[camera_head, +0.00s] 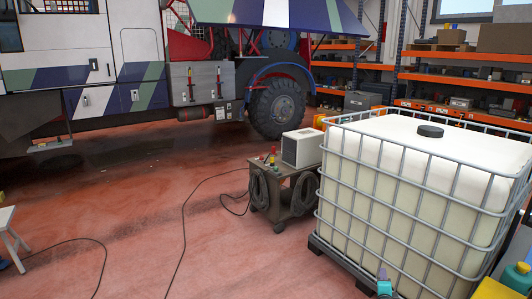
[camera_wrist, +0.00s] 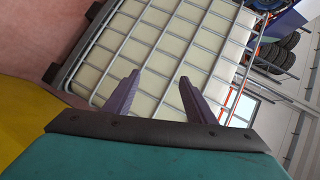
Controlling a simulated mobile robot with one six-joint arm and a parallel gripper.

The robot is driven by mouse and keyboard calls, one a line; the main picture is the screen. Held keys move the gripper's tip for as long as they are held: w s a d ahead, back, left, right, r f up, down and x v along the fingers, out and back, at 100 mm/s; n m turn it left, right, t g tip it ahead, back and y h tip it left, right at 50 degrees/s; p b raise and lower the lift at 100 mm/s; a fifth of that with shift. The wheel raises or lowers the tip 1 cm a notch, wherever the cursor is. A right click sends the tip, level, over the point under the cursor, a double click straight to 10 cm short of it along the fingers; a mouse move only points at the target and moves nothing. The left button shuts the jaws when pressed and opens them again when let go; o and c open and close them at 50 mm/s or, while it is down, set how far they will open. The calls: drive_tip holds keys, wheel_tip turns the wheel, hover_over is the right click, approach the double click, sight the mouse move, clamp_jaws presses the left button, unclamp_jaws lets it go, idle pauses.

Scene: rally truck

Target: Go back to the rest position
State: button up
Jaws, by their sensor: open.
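My gripper (camera_wrist: 158,92) shows in the wrist view with its two purple fingers apart and nothing between them. Beyond the fingers is the caged white tank (camera_wrist: 150,45), seen tilted; I cannot tell the exact gap. In the head view a small part of my gripper or arm, teal and purple, shows at the bottom edge, in front of the white tank (camera_head: 400,190). The rest of my arm is mostly out of the picture.
A trolley (camera_head: 285,195) with coiled hoses and a white box stands left of the tank. Cables (camera_head: 185,215) lie on the red floor (camera_head: 140,225). The truck (camera_head: 150,60) and orange shelves (camera_head: 460,80) stand behind. A stool (camera_head: 10,235) is at the left edge.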

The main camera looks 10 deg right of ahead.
drive_tip(key=w+a+f+n+g+y, duration=0.1)
drive_tip(key=a+f+n+y, duration=0.1)
drive_tip(key=a+f, duration=0.65)
drive_tip(key=w+a+f+n+g+y, duration=0.15)
drive_tip(key=a+f, duration=0.35)
drive_tip(key=a, duration=0.7)
drive_tip(key=s+a+f+n+g+y, duration=0.25)
drive_tip(key=s+a+f, duration=0.2)
drive_tip(key=a, duration=0.25)
drive_tip(key=s+a+f+n+g+y, duration=0.1)
drive_tip(key=s+a+f+n, duration=0.2)
drive_tip(key=a+f, duration=0.4)
drive_tip(key=s+a+f+n+g+y+b, duration=0.1)
drive_tip(key=s+a+f+n+g, duration=0.2)
drive_tip(key=s+a, duration=0.35)
drive_tip(key=s+a+f+n+g, duration=0.2)
drive_tip(key=s+a+f+n, duration=0.15)
drive_tip(key=s, duration=0.65)
drive_tip(key=s+a+r+n+g, duration=0.1)
drive_tip(key=s+r+n+g, duration=0.1)
drive_tip(key=s, duration=0.5)
drive_tip(key=s+a+r+n+g, duration=0.1)
drive_tip(key=s+r+n+g, duration=0.1)
drive_tip(key=s+n+g, duration=0.2)
drive_tip(key=s+n, duration=0.1)
drive_tip(key=s, duration=0.2)
drive_tip(key=shift+s+a+g+y, duration=0.2)
drive_tip(key=shift+s+g+y, duration=0.05)
drive_tip(key=shift+g+y, duration=0.05)
